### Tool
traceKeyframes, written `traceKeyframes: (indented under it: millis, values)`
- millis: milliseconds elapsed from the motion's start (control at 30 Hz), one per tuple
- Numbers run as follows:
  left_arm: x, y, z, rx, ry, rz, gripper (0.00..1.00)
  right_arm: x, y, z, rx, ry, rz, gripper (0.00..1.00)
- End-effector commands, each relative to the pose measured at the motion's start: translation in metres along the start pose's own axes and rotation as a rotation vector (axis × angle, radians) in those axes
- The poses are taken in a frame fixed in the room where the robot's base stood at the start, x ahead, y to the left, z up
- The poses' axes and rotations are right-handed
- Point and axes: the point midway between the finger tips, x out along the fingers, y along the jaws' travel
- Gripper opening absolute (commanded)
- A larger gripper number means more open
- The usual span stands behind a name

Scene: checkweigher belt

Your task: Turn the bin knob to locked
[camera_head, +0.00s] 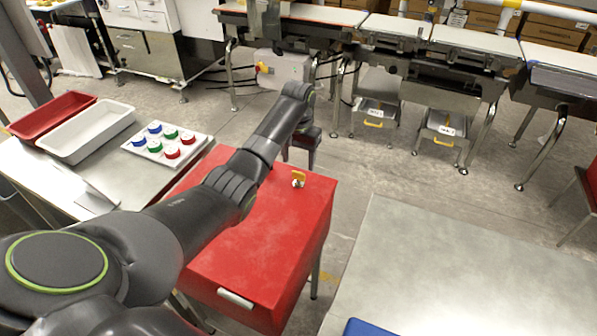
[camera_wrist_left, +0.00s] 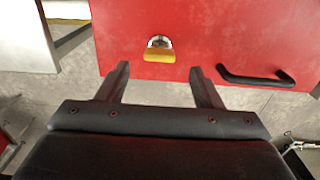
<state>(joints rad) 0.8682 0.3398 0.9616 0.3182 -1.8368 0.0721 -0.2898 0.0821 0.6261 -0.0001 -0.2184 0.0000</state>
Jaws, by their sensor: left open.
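The red bin (camera_head: 262,235) stands in the middle of the head view. A small yellow and silver fitting (camera_head: 298,180), which looks like the knob, sits at its far edge. In the left wrist view the knob (camera_wrist_left: 158,49) has a silver upper part and a yellow lower part, at the edge of the red surface. My left gripper (camera_head: 300,152) is just beyond that edge, pointing down. In the left wrist view its two fingers (camera_wrist_left: 160,80) are apart and empty, and the knob appears between and ahead of them. The knob's setting is too small to read.
A black handle (camera_wrist_left: 256,77) is right of the knob in the left wrist view. At left, a table holds a red tray (camera_head: 28,123), a white tray (camera_head: 65,147) and a board of coloured pieces (camera_head: 180,160). Conveyors stand behind.

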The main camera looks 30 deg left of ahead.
Motion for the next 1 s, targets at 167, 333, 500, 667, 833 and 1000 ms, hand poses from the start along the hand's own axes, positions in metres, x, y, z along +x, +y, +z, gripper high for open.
traceKeyframes:
  millis: [167,333,500,667,833,1000]
  values:
    - [0.032,0.001,0.000,0.001,-0.003,0.001,0.60,-0.003,0.001,0.011,0.002,-0.016,0.001,0.72]
    - [0.049,0.000,0.000,0.000,-0.001,0.000,0.60,-0.003,0.001,0.016,0.003,-0.024,0.001,0.72]
    - [0.053,0.000,0.000,0.001,0.001,0.000,0.60,-0.003,0.000,0.015,0.003,-0.024,0.000,0.72]
    - [0.053,0.000,0.000,0.001,0.001,0.000,0.60,-0.003,-0.001,0.014,0.003,-0.022,-0.001,0.72]
    - [0.053,0.000,0.000,0.001,0.001,0.000,0.42,-0.002,-0.003,0.012,0.003,-0.019,-0.003,0.72]
    - [0.053,0.000,0.000,0.001,0.001,0.000,0.19,-0.002,-0.003,0.012,0.003,-0.019,-0.003,0.72]
